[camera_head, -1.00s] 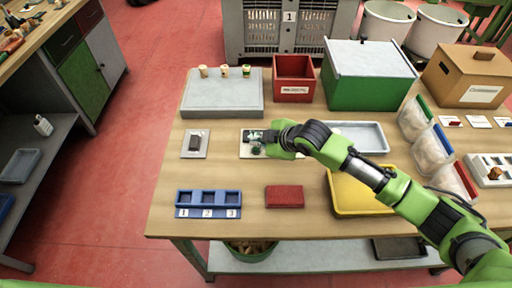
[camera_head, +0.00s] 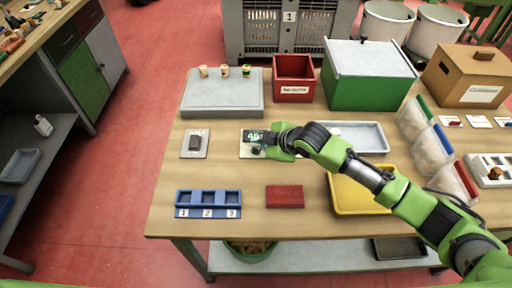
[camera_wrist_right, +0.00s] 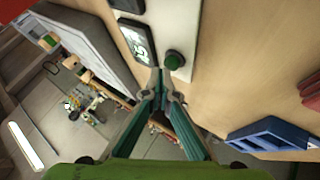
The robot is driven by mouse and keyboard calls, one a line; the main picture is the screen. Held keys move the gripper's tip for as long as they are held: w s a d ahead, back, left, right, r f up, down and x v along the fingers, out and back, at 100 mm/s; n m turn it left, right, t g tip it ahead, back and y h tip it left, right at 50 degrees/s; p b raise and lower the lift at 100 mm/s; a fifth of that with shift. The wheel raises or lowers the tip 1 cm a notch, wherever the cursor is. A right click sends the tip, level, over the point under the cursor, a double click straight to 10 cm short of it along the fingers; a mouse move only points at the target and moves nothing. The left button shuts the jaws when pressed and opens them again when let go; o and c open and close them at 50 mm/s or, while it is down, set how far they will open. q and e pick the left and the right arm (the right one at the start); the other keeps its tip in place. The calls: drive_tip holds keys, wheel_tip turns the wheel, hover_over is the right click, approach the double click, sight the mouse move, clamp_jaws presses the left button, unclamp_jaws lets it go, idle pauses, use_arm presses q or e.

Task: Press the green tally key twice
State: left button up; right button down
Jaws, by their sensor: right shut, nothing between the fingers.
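The tally counter is a pale plate (camera_head: 245,152) with a dark lit display (camera_head: 254,136), lying mid-table. In the right wrist view its display (camera_wrist_right: 137,42) shows pale digits too slanted to read surely. Beside the display is the round green tally key (camera_wrist_right: 174,60). My right gripper (camera_head: 268,143) reaches in from the right over the counter's right side. In the right wrist view its closed fingertips (camera_wrist_right: 159,75) are just beside the key, empty; I cannot tell whether they touch it. My left gripper is not in view.
A grey plate with a dark block (camera_head: 195,142) lies left of the counter. A grey slab (camera_head: 222,98) with three small stoppers is behind it. A blue numbered holder (camera_head: 208,211) and a red block (camera_head: 285,196) lie in front. A yellow tray (camera_head: 345,208) sits under my right arm.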

sight(257, 150)
drive_tip(key=shift+f, duration=0.55)
drive_tip(key=shift+r, duration=0.1)
idle(0.4)
drive_tip(key=shift+r+p, duration=0.8)
drive_tip(key=shift+r, duration=0.05)
drive_tip(key=shift+r, duration=0.1)
wheel_tip(257, 150, up, 5)
drive_tip(key=p, duration=0.5)
drive_tip(key=shift+s, duration=0.1)
idle(0.4)
